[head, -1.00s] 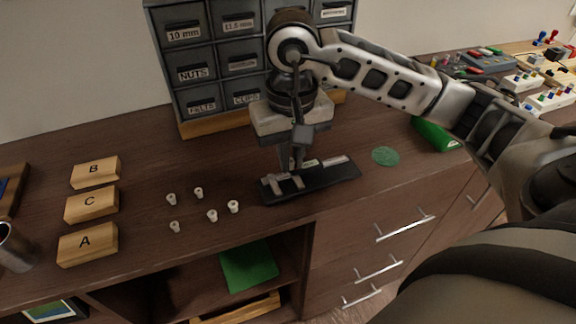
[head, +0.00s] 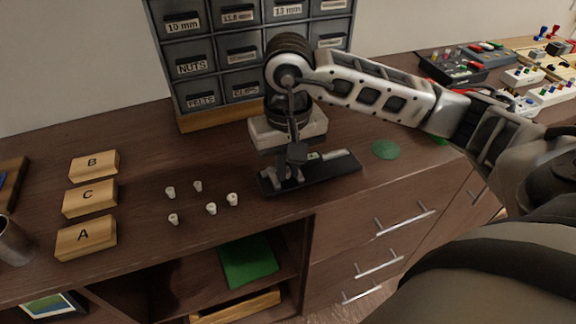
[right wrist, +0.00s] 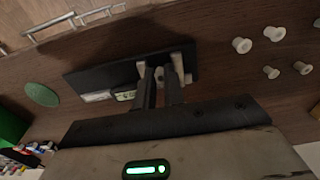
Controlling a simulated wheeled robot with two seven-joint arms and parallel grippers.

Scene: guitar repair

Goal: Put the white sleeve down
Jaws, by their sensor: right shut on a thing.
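My right gripper (head: 284,172) points down over the left end of a black tray (head: 325,173). It is shut on a small pale thing, seemingly the white sleeve, which its fingers mostly hide. In the right wrist view, the fingertips (right wrist: 160,78) are close together beside pale block-like parts (right wrist: 187,78) on the tray. I cannot tell whether the sleeve touches the tray. Several other white sleeves (head: 211,208) stand apart on the wooden top, left of the tray; some also show in the right wrist view (right wrist: 242,45). My left gripper is not in view.
A grey drawer cabinet (head: 196,67) stands behind my right gripper. Wooden blocks B (head: 94,165), C (head: 90,198) and A (head: 86,238) are at left. A green disc (head: 385,149) lies right of the tray. The counter's front edge is close to the tray.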

